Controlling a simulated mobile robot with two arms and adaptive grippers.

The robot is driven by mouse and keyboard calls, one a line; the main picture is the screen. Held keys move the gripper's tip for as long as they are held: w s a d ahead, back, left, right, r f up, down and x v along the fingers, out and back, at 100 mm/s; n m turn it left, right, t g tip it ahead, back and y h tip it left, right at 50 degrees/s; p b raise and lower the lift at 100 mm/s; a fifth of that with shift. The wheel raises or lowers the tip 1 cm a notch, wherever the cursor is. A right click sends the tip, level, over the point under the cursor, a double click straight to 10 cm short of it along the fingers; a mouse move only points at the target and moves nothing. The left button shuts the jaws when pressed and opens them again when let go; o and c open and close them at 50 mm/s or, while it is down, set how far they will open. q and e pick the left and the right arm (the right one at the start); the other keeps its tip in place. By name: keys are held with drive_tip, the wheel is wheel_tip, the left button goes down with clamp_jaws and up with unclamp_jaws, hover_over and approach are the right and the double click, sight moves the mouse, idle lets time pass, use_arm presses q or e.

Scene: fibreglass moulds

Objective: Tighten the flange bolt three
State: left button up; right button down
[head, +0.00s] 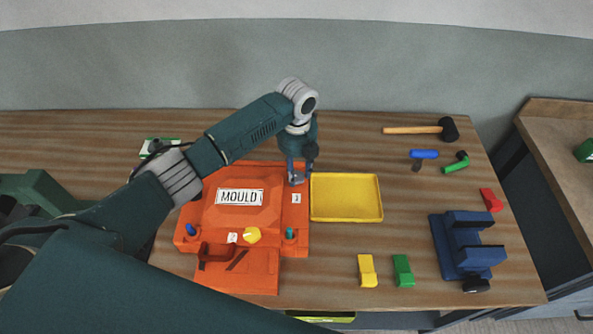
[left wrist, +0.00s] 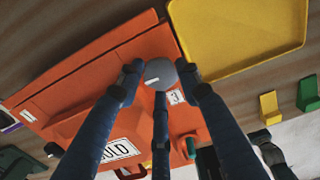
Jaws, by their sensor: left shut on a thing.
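The orange mould (head: 215,215) lies on the bench with a white MOULD label on its raised middle. My left gripper (head: 297,172) points down at its far right corner, by the yellow tray. In the left wrist view my left gripper (left wrist: 160,80) has its fingers closed around a round grey bolt head (left wrist: 158,73) with a short pale mark. The bolt head (head: 296,181) shows only partly in the head view. A small white label (left wrist: 176,97) sits beside it; its text is too small to read. My right gripper is not in view.
A yellow tray (head: 345,175) lies right of the mould. A hammer (head: 447,129), blue-handled tool (head: 424,154), green tool (head: 456,163) and blue vise (head: 466,244) stand further right. Yellow (head: 367,272) and green (head: 402,271) blocks lie in front. The bench between tray and vise is clear.

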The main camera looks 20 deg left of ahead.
sight(298, 177)
use_arm(q)
drive_tip(key=shift+s+d+f, duration=0.2)
drive_tip(key=shift+s+d, duration=0.05)
drive_tip(key=shift+s, duration=0.1)
drive_tip(key=o, duration=1.1)
drive_tip(key=shift+o, duration=0.2)
drive_tip(key=shift+r, duration=0.2)
drive_tip(key=shift+r, duration=0.25)
wheel_tip(298, 177, up, 12)
drive_tip(key=shift+f, duration=0.25)
